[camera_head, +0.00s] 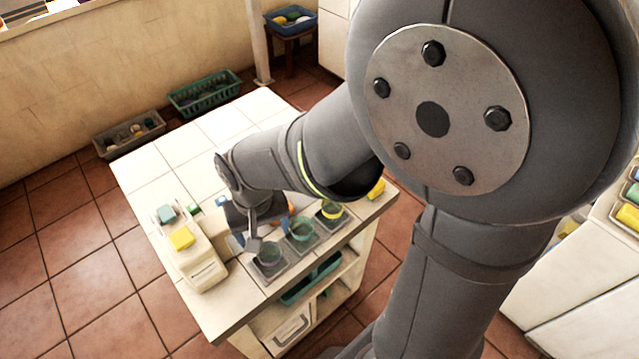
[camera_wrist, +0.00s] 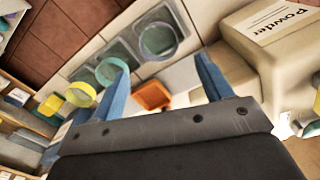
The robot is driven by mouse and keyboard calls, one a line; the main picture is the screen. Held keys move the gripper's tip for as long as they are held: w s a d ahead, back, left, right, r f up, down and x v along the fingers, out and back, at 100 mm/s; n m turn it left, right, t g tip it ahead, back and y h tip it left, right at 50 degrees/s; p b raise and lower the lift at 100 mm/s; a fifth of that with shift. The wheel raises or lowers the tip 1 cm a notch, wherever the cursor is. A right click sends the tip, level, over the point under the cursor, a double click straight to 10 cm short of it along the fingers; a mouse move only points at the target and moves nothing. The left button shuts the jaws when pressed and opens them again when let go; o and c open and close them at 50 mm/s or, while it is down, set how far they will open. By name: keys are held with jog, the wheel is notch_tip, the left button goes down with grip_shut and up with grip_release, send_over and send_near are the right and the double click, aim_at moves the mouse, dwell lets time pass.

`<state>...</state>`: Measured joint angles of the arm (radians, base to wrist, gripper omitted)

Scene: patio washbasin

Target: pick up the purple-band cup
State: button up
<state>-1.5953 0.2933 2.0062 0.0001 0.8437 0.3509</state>
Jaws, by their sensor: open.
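Three cups stand in a row of square trays along the counter's edge. The middle cup is teal (camera_head: 302,229) and the far cup is yellow (camera_head: 332,211).
The counter's far left part (camera_head: 150,170) is bare.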

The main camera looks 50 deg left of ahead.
aim_at(269, 253)
notch_tip(269, 253, down, 3)
jog(key=shift+r, duration=0.15)
jog(key=f, duration=0.2)
jog(key=d+f, duration=0.1)
jog(key=f, duration=0.1)
jog(key=shift+s, duration=0.25)
jog(key=shift+f, duration=0.6)
jog(key=c, duration=1)
